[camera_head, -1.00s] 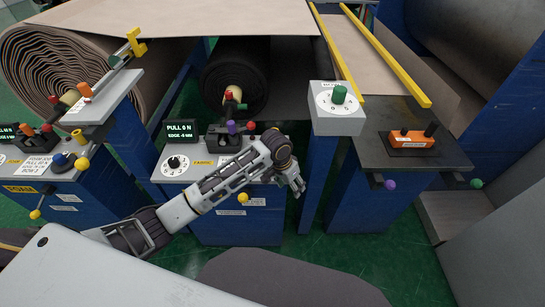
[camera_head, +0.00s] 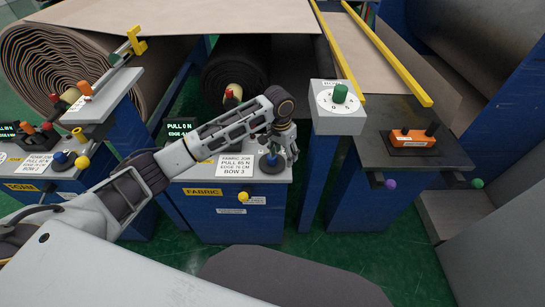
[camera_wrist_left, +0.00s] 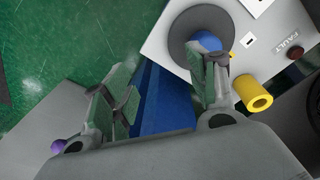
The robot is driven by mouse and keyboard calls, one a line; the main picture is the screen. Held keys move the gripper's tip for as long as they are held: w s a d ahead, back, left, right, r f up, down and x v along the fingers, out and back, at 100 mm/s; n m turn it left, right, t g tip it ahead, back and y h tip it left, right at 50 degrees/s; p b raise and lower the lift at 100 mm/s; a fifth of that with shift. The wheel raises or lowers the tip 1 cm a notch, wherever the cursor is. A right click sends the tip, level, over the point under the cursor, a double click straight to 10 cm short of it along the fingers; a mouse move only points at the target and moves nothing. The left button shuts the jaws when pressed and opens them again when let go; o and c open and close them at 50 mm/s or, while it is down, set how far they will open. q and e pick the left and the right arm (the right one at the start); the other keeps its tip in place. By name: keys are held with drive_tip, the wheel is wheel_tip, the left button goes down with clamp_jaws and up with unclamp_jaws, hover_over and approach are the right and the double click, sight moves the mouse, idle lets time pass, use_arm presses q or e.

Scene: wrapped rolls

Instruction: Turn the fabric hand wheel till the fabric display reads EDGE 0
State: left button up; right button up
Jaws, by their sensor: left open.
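The fabric console shows in the middle, with a yellow FABRIC label (camera_head: 203,192). Its display (camera_head: 181,127) reads PULL 0 N; my arm partly covers the EDGE line. A dark round wheel with a blue knob, apparently the hand wheel (camera_head: 272,164), sits at the console's right end. In the left wrist view the dark wheel (camera_wrist_left: 187,27) and its blue knob (camera_wrist_left: 207,42) lie at the top. My left gripper (camera_head: 284,152) is open above the wheel; in the wrist view (camera_wrist_left: 160,85) its right finger overlaps the knob's edge. I cannot tell whether they touch. My right gripper is not in view.
A grey box with a green knob (camera_head: 340,93) stands just right of the gripper. A yellow ball handle (camera_head: 243,197) sticks out in front of the console. A yellow cylinder (camera_wrist_left: 253,93) stands beside the wheel. A similar console (camera_head: 45,165) is at the left.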

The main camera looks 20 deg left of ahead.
sight(272, 160)
use_arm(q)
drive_tip(key=w+a+r+n+y, duration=0.1)
drive_tip(key=w+a+r, duration=0.2)
drive_tip(key=a+r, duration=0.2)
drive_tip(key=shift+w+a+r, duration=0.15)
drive_tip(key=shift+w+r, duration=0.2)
drive_tip(key=shift+r, duration=0.3)
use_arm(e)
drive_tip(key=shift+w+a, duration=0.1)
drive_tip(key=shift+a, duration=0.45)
use_arm(q)
drive_tip(key=shift+f, duration=0.1)
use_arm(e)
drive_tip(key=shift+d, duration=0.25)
use_arm(q)
wheel_tip(272, 160, down, 12)
drive_tip(key=shift+f, duration=0.8)
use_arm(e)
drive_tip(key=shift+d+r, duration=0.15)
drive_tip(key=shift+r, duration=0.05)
use_arm(q)
drive_tip(key=shift+c, duration=0.5)
